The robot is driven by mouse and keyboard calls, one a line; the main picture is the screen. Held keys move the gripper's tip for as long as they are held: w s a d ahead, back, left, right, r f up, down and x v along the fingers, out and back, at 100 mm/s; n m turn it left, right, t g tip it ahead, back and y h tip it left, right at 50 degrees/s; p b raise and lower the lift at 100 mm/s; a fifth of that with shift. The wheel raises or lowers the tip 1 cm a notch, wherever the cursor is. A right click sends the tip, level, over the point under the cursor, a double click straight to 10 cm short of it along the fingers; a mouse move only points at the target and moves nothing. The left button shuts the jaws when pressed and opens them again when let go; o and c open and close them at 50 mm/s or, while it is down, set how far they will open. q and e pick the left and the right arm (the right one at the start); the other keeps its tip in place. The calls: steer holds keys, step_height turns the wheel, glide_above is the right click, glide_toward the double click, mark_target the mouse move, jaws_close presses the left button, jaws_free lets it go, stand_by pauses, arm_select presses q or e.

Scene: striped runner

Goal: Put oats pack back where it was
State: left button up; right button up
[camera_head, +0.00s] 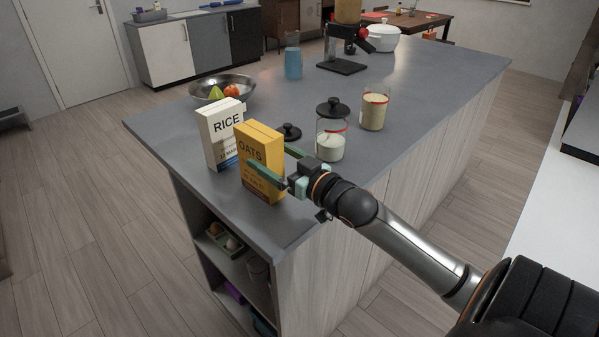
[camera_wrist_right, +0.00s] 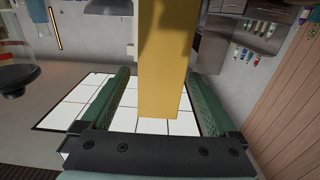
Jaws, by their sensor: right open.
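The yellow oats pack (camera_head: 261,160) stands upright near the front left end of the grey counter. My right gripper (camera_head: 277,166) is open, with its green fingers reaching around the pack, one on its near side and one behind it. In the right wrist view the pack (camera_wrist_right: 165,75) shows between the open fingers (camera_wrist_right: 163,108), with a gap on each side. The white rice pack (camera_head: 221,133) stands upright just behind and left of the oats pack. My left gripper is not in view.
On the counter (camera_head: 290,222) are a fruit bowl (camera_head: 222,88), a jar of white contents (camera_head: 330,145), a jar of beige contents (camera_head: 374,110), a black lid (camera_head: 288,131) and a blue glass (camera_head: 293,63). Open shelves sit below the counter's left end. The counter's front corner is bare.

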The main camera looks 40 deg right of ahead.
steer(key=s, duration=0.9)
steer(key=shift+d, duration=0.35)
steer(key=shift+s, duration=0.1)
